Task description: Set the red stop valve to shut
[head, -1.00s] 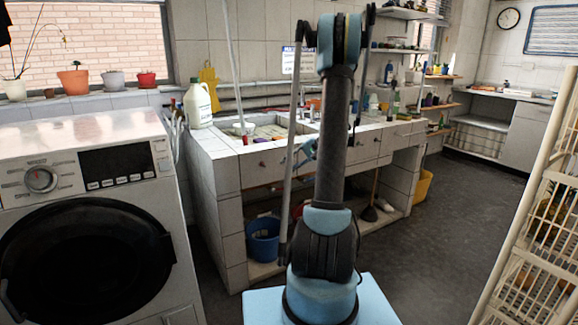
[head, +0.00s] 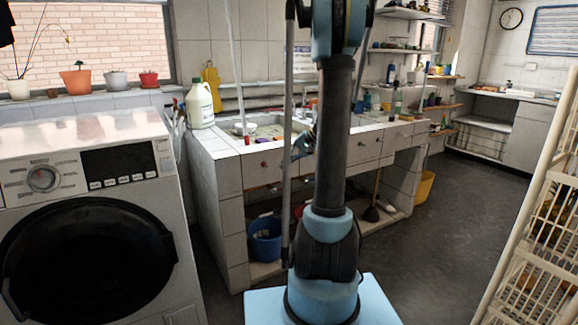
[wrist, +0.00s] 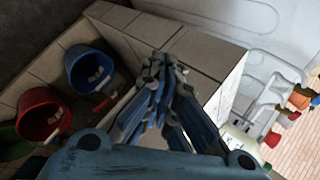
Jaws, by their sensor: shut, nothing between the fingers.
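I cannot make out the red stop valve for certain in either view. A small red item (head: 247,140) stands at the front left of the sink counter (head: 222,152) in the head view, but its kind is too small to tell. A small reddish shape (wrist: 103,107) shows beside the red bucket in the wrist view, also unclear. My gripper (wrist: 163,68) is shut and empty in the wrist view, in front of the tiled sink base. In the head view it is partly hidden behind my arm, near the counter front (head: 303,146).
A blue bucket (wrist: 88,68) and a red bucket (wrist: 40,115) sit under the counter in the wrist view. The washing machine (head: 85,215) stands left, with a white jug (head: 199,104) on the counter. A cream rack (head: 535,230) is at right. The floor between is clear.

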